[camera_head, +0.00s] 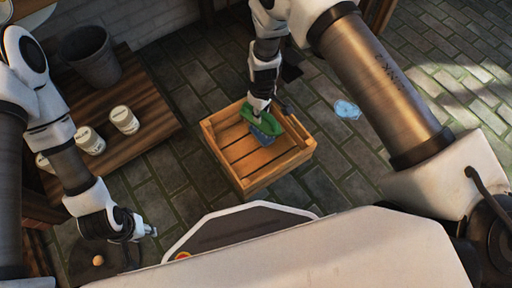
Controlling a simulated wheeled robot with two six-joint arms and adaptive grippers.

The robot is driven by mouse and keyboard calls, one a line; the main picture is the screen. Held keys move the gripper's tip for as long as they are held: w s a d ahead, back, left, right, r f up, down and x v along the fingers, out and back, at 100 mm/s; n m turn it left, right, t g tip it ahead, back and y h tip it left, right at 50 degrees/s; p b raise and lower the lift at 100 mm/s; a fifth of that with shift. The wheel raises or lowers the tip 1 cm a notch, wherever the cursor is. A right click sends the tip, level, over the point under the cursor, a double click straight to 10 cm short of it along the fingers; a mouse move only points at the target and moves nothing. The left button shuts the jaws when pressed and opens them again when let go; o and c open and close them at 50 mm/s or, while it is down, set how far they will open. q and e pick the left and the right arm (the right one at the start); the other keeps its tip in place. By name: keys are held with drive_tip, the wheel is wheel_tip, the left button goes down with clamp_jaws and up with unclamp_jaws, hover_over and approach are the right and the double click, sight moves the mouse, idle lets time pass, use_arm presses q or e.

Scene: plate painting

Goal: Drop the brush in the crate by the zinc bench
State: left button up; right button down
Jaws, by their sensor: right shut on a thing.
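The brush (263,130), with a green upper part and a blue lower part, is over the inside of the wooden crate (239,177). My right gripper (260,107) reaches down from above and is shut on the brush's green part. I cannot tell whether the brush's lower end touches the slatted crate floor. The crate stands on the paving, open at the top. My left gripper (149,231) is at the lower left, away from the brush and crate; its finger gap is too small to judge.
A dark wooden bench (150,92) at the left carries a grey bucket (91,57) and several pale cups (124,120). A light blue item (346,108) lies on the paving right of the crate. A round-topped dark stool-like object (88,273) stands at the lower left.

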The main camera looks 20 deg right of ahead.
wheel_tip(320, 180, down, 6)
drive_tip(key=b, duration=0.6)
drive_tip(key=shift+r, duration=0.35)
drive_tip(key=c, duration=0.9)
unclamp_jaws()
wheel_tip(320, 180, up, 12)
